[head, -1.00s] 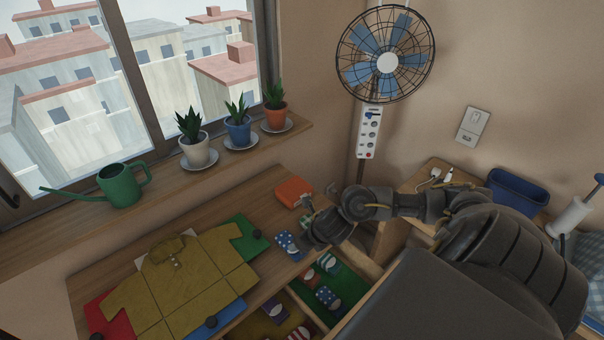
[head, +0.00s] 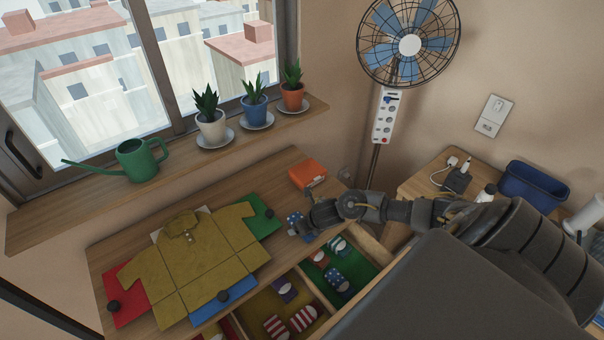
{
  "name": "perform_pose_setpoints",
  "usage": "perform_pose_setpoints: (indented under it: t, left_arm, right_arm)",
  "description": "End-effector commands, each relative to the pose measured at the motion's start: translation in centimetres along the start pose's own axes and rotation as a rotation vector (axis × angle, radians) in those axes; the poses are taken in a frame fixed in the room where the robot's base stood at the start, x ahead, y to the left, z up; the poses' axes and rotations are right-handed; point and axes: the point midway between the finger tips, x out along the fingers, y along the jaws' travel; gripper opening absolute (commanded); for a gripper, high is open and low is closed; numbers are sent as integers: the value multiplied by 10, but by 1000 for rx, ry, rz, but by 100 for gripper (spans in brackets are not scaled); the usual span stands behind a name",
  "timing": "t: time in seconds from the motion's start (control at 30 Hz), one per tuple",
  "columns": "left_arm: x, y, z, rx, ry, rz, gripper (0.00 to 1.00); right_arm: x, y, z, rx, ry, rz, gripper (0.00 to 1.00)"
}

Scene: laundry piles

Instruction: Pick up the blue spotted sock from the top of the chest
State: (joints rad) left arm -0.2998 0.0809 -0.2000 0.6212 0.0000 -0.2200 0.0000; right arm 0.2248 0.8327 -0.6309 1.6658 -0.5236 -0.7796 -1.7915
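The blue sock with white spots (head: 293,219) lies on the wooden chest top (head: 285,183), near the open drawer and to the right of the folding board. My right gripper (head: 301,229) comes in from the right and is down at the sock, covering part of it. Its fingers are small and dark here, so I cannot tell whether they are open or closed on the sock. My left gripper is not in view.
A mustard shirt (head: 187,254) lies on a coloured folding board (head: 265,226) to the left. An orange box (head: 308,174) sits behind the gripper. The open drawer's divider (head: 317,288) separates compartments of socks. Potted plants and a watering can (head: 139,160) line the sill.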

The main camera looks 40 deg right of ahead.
Motion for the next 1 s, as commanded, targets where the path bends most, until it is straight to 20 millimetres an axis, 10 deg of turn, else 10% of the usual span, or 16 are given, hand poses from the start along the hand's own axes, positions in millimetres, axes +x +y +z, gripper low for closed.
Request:
perform_pose_setpoints:
  t: [0.27, 0.67, 1.0]
  left_arm:
    - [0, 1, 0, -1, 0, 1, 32]
    - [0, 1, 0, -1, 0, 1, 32]
    - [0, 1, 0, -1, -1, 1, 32]
  right_arm:
    - [5, 0, 0, -1, 0, 0, 78]
    - [4, 0, 0, -1, 0, 0, 30]
    - [-6, 0, 7, -3, -2, 0, 30]
